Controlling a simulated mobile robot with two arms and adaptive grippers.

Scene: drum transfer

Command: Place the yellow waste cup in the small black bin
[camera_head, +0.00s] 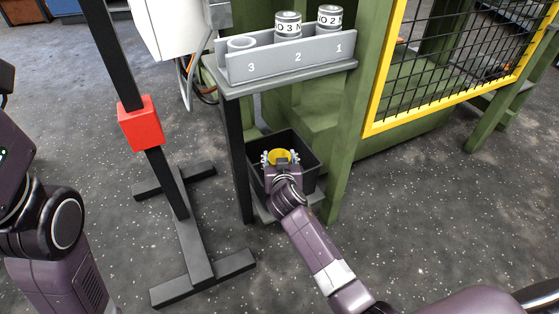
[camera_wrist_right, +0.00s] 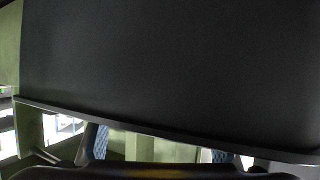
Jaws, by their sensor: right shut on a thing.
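The small black bin (camera_head: 313,162) sits low on a ledge under the grey shelf in the head view. The yellow waste cup (camera_head: 279,155) shows at the bin's opening, between the fingers of my right gripper (camera_head: 280,160). The right gripper is shut on the cup. The gripper hides the cup's lower part and some of the bin, so I cannot tell how deep the cup is. In the right wrist view a large dark surface fills most of the picture, and a faint yellow strip shows at the bottom edge. My left gripper is not in view.
Above the bin a grey rack (camera_head: 290,58) marked 3, 2, 1 holds several cans. A black post with a red block (camera_head: 140,123) stands to the left. A green frame with a yellow-edged mesh guard (camera_head: 450,55) stands to the right. The floor at front right is clear.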

